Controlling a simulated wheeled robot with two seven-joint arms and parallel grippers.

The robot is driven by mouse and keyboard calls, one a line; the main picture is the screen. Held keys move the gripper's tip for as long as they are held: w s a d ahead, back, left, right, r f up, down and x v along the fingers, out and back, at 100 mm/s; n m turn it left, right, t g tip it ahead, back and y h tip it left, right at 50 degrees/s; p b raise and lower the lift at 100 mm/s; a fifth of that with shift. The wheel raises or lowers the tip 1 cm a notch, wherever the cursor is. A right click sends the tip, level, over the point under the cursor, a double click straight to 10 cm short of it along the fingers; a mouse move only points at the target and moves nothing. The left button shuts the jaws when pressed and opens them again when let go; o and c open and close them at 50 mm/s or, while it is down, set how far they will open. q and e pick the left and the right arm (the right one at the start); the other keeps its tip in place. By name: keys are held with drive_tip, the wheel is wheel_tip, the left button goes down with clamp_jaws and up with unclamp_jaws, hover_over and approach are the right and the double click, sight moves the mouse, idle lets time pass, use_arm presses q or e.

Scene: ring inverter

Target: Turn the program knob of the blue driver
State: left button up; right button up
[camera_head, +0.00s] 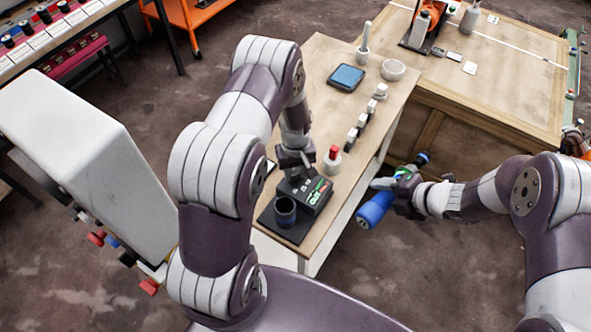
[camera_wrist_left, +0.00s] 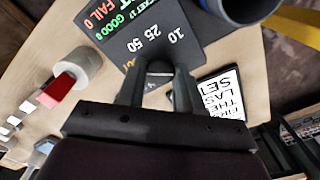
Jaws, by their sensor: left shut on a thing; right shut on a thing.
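A dark box (camera_head: 318,194) with a lit display stands on a black mat at the near end of the narrow wooden table. In the left wrist view, the box face (camera_wrist_left: 125,22) reads FAIL 0 and GOOD, with the marks 10, 25 and 50 around a dark knob (camera_wrist_left: 159,68). My left gripper (camera_head: 292,172) is over the box. Its fingers (camera_wrist_left: 157,80) are shut on this knob, one on each side. My right gripper (camera_head: 392,185) is shut on the blue driver (camera_head: 374,209), held tilted in the air right of the table. The gripper hides the driver's middle.
A dark cup (camera_head: 285,211) stands beside the box. A white pot with a red top (camera_head: 333,158), several small white blocks (camera_head: 362,120), a blue tray (camera_head: 346,77) and a white bowl (camera_head: 393,69) line the table. A printed card (camera_wrist_left: 221,93) lies near the box.

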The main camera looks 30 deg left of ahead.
sight(296, 174)
use_arm(q)
drive_tip(key=m, duration=0.6)
drive_tip(key=shift+w+r+m+b, duration=0.1)
drive_tip(key=shift+m+b, duration=0.2)
use_arm(e)
drive_tip(key=shift+f, duration=0.2)
idle(0.3)
use_arm(q)
drive_tip(key=o, duration=1)
drive_tip(key=shift+o, duration=0.2)
wheel_tip(296, 174, up, 12)
drive_tip(key=b, duration=0.2)
use_arm(e)
drive_tip(key=shift+f, duration=1.15)
